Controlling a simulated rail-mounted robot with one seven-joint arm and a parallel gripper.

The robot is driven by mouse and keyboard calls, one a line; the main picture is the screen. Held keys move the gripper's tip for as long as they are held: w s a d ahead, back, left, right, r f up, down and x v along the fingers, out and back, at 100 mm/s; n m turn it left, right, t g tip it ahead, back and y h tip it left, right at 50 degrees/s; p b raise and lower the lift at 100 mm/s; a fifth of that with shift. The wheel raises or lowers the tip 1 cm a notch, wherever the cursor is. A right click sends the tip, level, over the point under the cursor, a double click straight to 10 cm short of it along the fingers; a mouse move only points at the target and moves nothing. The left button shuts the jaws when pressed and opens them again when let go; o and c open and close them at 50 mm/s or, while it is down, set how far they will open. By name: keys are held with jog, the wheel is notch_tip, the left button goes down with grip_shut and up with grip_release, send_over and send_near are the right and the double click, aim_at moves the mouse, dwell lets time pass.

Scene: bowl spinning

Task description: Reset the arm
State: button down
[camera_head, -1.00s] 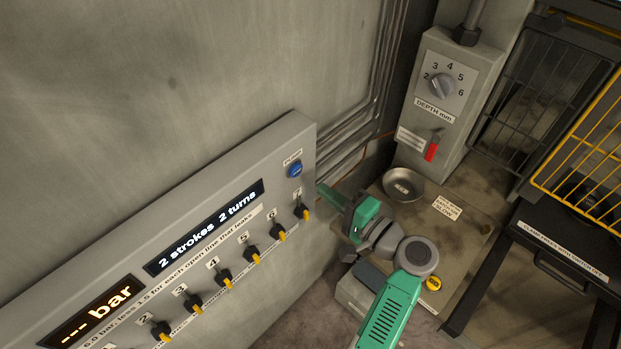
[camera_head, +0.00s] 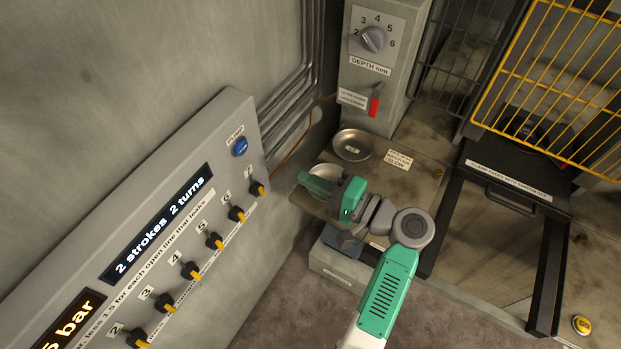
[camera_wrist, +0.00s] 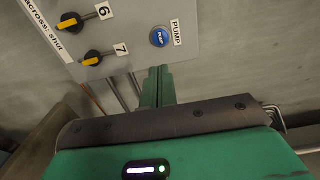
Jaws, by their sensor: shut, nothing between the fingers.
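My gripper (camera_head: 308,182) has its green fingers pressed together with nothing between them. It is in the air right of the grey control panel (camera_head: 225,130), level with valve knob 7 (camera_head: 258,189), in the head view. It overlaps a metal bowl (camera_head: 325,170) there. In the wrist view the shut fingers (camera_wrist: 157,82) point toward the panel, below the blue pump button (camera_wrist: 159,38) and apart from it. The pump button also shows in the head view (camera_head: 240,147). My forearm reaches up from the bottom edge.
A second metal bowl (camera_head: 352,145) sits by the depth dial box (camera_head: 378,75) with its red lever (camera_head: 374,106). A yellow wire guard (camera_head: 560,80) and a black-framed hatch (camera_head: 500,240) stand at right. Numbered knobs line the panel. Open floor (camera_head: 270,300) lies below.

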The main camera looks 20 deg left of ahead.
dwell(0.3)
jog(key=w+d+r+n+t+h, duration=0.1)
jog(key=d+r+t+h, duration=0.2)
jog(key=r+t+h, duration=0.5)
jog(key=w+d+r+n+t+h, duration=0.1)
jog(key=w+d+r+n+t, duration=0.15)
jog(key=r, duration=0.95)
jog(key=s+d+r+t+h, duration=0.4)
jog(key=s+r+t, duration=0.1)
jog(key=s+r, duration=0.45)
jog(key=s+d+r+t+h, duration=0.35)
jog(key=s+r+t, duration=0.35)
jog(key=r, duration=0.4)
notch_tip(320, 180, up, 15)
jog(key=m+g+p, duration=0.1)
jog(key=p, duration=1.3)
jog(key=shift+s+h, duration=0.35)
jog(key=shift+a, duration=0.1)
